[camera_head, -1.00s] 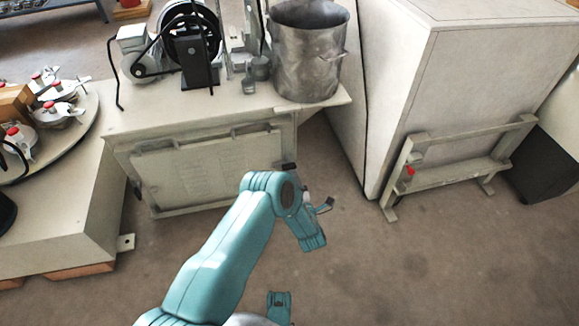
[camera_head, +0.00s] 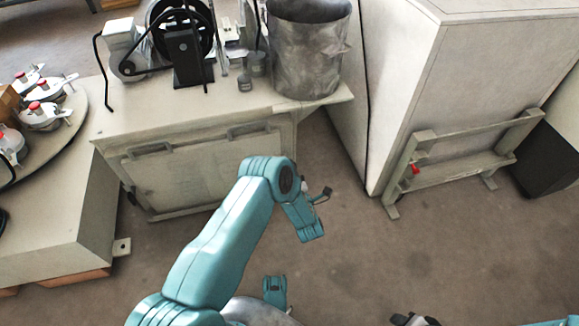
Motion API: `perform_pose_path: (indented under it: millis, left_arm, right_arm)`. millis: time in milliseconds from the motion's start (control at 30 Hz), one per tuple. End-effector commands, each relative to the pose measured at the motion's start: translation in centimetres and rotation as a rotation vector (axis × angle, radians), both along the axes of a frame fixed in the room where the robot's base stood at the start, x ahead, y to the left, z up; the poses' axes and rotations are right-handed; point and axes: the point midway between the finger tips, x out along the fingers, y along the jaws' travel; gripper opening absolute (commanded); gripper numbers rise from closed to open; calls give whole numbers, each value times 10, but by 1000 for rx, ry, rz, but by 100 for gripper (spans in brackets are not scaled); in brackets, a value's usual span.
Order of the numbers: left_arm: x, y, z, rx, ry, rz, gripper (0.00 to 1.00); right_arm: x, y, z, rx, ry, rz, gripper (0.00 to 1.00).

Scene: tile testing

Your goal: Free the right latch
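A pale cabinet panel (camera_head: 185,178) with bracket-like fittings along its top edge stands below the worktop. The right fitting (camera_head: 249,130) is in view, but I cannot tell whether it is the right latch. A small dark part (camera_head: 131,194) sits at the panel's left side; the matching area on the right is behind my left arm's bent joint. My teal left arm crosses the panel's lower right. A small dark part, apparently my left gripper (camera_head: 322,195), shows right of that joint, its opening unclear. My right gripper (camera_head: 415,320) is cut off by the bottom edge, away from the panel.
A metal pot (camera_head: 309,50) and a motor with a black wheel (camera_head: 187,40) stand on the worktop. A low pale bench lies left, with clamp-like parts (camera_head: 45,115). A large pale box (camera_head: 450,80) with a rail (camera_head: 465,165) stands right. The floor (camera_head: 400,260) between is clear.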

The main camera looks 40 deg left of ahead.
Motion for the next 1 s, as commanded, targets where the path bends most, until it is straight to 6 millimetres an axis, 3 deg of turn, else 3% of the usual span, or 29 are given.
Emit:
perform_pose_path:
  millis: [467, 600, 1000]
  left_arm:
    - [-3, -3, 1, 1, -1, 0, 36]
    - [-3, -3, 1, 1, -1, 0, 0]
    - [-1, -1, 1, 25, 28, 1, 0]
  right_arm:
    - [0, 0, 0, 0, 0, 0, 43]
    - [0, 0, 0, 0, 0, 0, 43]
    - [0, 0, 1, 0, 1, 0, 43]
